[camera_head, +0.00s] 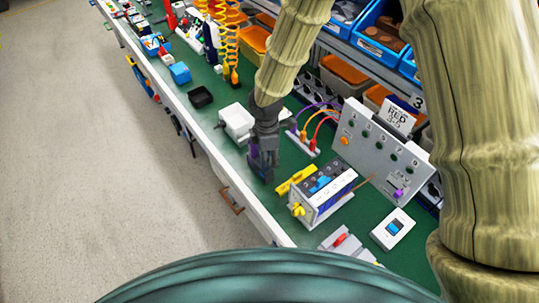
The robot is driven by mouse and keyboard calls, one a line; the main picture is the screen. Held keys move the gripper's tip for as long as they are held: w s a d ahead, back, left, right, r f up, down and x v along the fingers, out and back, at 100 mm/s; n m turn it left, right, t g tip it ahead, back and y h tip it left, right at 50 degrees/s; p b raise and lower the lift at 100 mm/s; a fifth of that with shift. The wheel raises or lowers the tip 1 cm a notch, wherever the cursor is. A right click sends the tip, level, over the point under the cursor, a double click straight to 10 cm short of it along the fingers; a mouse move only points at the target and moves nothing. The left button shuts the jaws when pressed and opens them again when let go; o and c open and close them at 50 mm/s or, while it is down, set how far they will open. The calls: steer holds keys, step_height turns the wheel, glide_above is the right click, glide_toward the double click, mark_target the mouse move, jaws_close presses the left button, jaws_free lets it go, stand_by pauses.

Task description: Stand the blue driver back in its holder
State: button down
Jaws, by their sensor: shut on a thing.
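My gripper (263,168) points down over the green bench top, near its front edge. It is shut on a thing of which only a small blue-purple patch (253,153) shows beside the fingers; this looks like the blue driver. The fingers hide most of it, so its tilt and tip cannot be told. I cannot make out for certain which thing is the driver's holder. A white block (236,122) stands just left of my gripper and is partly behind it.
Right of my gripper are a yellow piece (296,179), a grey box with blue top parts (326,190), a panel with knobs (378,150) and a white switch box (393,229). A black tray (201,97) lies to the left. Yellow coiled cords (229,40) hang farther back.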

steer(key=shift+f+b, duration=0.3)
steer(key=shift+f, duration=0.3)
steer(key=c, duration=1.1)
jaws_free()
steer(key=shift+c, duration=0.2)
steer(key=shift+r, duration=0.1)
steer(key=r, duration=1.1)
steer(key=shift+a+r, duration=0.25)
steer(key=shift+r, duration=0.15)
